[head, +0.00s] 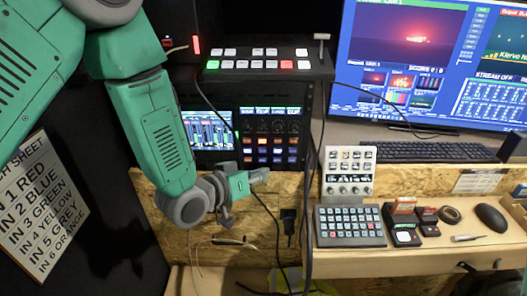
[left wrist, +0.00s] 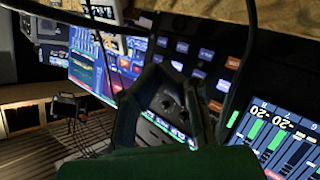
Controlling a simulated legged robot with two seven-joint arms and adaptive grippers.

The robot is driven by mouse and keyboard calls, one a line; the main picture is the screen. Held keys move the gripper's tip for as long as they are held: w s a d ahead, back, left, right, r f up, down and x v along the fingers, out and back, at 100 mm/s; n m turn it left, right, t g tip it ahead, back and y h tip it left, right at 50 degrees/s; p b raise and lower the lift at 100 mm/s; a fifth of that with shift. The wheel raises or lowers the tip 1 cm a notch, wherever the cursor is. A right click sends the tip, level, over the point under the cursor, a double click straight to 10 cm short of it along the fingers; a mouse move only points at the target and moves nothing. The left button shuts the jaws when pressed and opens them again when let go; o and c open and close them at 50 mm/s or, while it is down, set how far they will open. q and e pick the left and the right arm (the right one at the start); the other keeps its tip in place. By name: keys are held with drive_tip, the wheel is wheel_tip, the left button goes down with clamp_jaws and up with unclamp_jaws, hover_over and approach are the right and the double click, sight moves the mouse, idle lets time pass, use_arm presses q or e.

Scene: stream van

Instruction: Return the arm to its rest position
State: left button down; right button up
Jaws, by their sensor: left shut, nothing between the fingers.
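My left arm comes in from the upper left in the head view. Its green links bend down to the left gripper (head: 262,176), which points right in front of the wooden panel below the rack. The gripper is shut and empty. In the left wrist view its dark fingers (left wrist: 172,85) come together in front of a lit rack panel. The right gripper is in neither view.
Black cables (head: 310,160) hang close to the gripper's right. A video switcher (head: 270,66) sits above the rack panel (head: 270,140). On the desk are a keypad (head: 350,226), a control pad (head: 348,172), a keyboard (head: 440,151) and a mouse (head: 491,217).

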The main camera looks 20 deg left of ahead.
use_arm(q)
drive_tip(key=s+a+f+g+y+b, duration=0.1)
drive_tip(key=s+a+f+g+y, duration=0.15)
drive_tip(key=s+f, duration=0.55)
drive_tip(key=s+a+f+g+y+b, duration=0.1)
drive_tip(key=s+a+f+g+b, duration=0.15)
drive_tip(key=s+f, duration=0.6)
drive_tip(key=s+a+f+g+y, duration=0.1)
drive_tip(key=s+a+f+g, duration=0.2)
drive_tip(key=s+f, duration=0.2)
drive_tip(key=s+a+f+g+y+b, duration=0.1)
drive_tip(key=s+a+f+g, duration=0.3)
drive_tip(key=s, duration=0.8)
wheel_tip(320, 180, down, 2)
drive_tip(key=shift+a+f+m+y, duration=0.15)
drive_tip(key=shift+m+y, duration=0.15)
drive_tip(key=shift+y, duration=0.25)
drive_tip(key=shift+w, duration=0.15)
drive_tip(key=c, duration=2.2)
unclamp_jaws()
